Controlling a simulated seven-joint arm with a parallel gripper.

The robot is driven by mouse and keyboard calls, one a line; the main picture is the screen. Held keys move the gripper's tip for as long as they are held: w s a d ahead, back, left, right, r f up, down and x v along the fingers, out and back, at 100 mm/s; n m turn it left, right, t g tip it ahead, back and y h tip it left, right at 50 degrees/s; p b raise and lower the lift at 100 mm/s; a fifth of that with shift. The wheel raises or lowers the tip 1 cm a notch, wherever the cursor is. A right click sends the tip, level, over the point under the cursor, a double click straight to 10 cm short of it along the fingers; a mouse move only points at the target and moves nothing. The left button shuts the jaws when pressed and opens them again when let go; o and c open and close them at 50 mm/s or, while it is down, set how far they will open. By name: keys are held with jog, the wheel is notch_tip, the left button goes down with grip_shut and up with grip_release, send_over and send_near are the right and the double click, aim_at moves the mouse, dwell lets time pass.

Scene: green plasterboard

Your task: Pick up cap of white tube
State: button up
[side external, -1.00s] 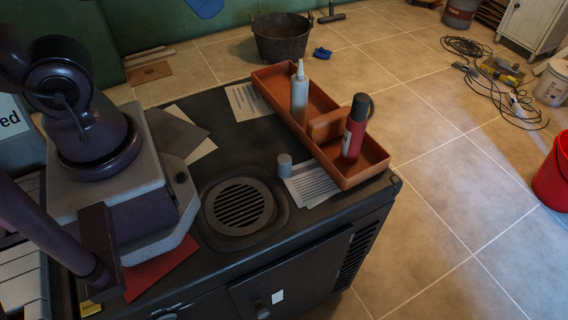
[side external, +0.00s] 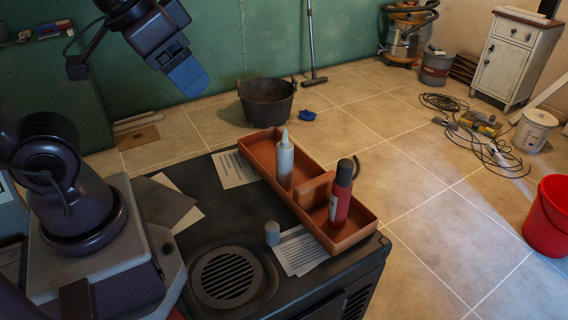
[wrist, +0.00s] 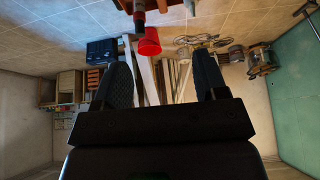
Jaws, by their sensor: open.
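The white tube (side external: 285,163), with a pointed nozzle, stands upright in the left part of an orange tray (side external: 262,150). A small light-grey cylinder (side external: 272,233), which looks like its cap, stands on the dark cabinet top (side external: 225,215) outside the tray, beside printed sheets. My gripper (side external: 190,78) is high at the upper left in the side view, well above and away from the tray and cap. In the wrist view my gripper (wrist: 162,78) has its two blue fingers wide apart with nothing between them. The cap is not identifiable in the wrist view.
A red bottle with a black top (side external: 341,193) stands in the right part of the tray, beside the tray's orange handle (side external: 315,189). A round vent grille (side external: 227,275) lies left of the cap. A black bucket (side external: 267,101) and red bucket (side external: 548,215) are on the floor.

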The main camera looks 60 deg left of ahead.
jog(key=shift+c, duration=0.6)
jog(key=n+g, duration=0.6)
jog(key=n, duration=1.2)
send_over(272, 225)
notch_tip(272, 225, down, 22)
jog(key=f, duration=0.7)
jog(key=shift+w+d+f, duration=0.15)
jog(key=shift+d+f, duration=0.05)
jog(key=shift+f, duration=0.05)
jog(key=shift+s+a+f, duration=0.1)
jog(key=shift+f, duration=1.25)
jog(key=shift+s+a+f, duration=0.1)
jog(key=shift+f, duration=1.2)
